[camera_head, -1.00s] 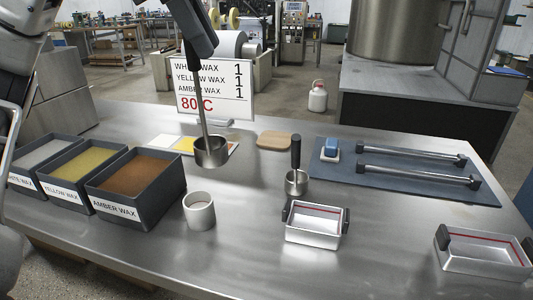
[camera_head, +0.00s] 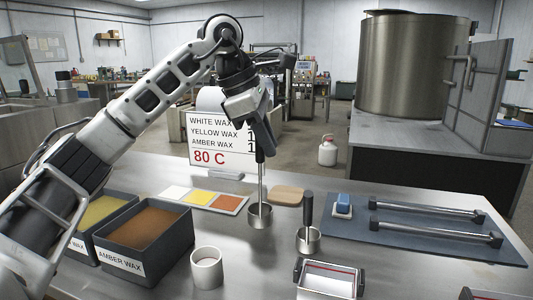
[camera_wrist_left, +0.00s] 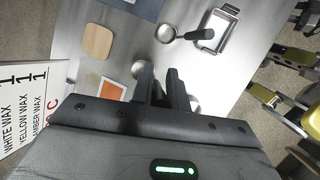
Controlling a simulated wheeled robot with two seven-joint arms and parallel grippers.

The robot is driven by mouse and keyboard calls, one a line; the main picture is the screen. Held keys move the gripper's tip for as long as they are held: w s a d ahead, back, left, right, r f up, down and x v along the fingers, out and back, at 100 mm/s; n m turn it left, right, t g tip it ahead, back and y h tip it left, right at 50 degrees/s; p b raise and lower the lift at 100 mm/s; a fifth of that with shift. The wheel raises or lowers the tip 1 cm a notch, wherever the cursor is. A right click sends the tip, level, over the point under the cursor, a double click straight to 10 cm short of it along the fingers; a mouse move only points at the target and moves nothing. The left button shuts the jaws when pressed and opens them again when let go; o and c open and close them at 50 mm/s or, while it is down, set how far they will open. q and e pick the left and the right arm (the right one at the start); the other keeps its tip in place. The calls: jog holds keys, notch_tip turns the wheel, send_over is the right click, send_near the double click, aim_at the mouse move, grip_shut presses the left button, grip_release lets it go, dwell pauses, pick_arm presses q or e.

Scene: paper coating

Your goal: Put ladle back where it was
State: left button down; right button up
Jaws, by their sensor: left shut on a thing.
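My left gripper (camera_head: 262,140) is shut on the dark handle of a ladle. The held ladle's steel cup (camera_head: 260,216) hangs upright, low over the table, in front of the wooden block; I cannot tell whether it touches the table. In the left wrist view the gripper (camera_wrist_left: 163,88) points down at the table and its fingers hide most of the ladle. A second ladle (camera_head: 308,240) with a dark handle stands upright to the right of the held one. It also shows in the left wrist view (camera_wrist_left: 166,33). My right gripper is not in view.
A white cup (camera_head: 207,267) stands at front left, near the amber wax bin (camera_head: 148,238). A blue mat (camera_head: 425,243) with bars and a metal tray (camera_head: 328,281) are right.

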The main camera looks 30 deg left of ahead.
pick_arm(q)
notch_tip(320, 180, down, 3)
jog(key=shift+s+r, duration=0.1)
jog(key=shift+r, duration=0.05)
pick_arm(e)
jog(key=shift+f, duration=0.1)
pick_arm(q)
jog(key=c, duration=1.4)
grip_release()
jog(key=shift+o, duration=0.2)
jog(key=p+v, duration=0.1)
jog(key=v, duration=1.1)
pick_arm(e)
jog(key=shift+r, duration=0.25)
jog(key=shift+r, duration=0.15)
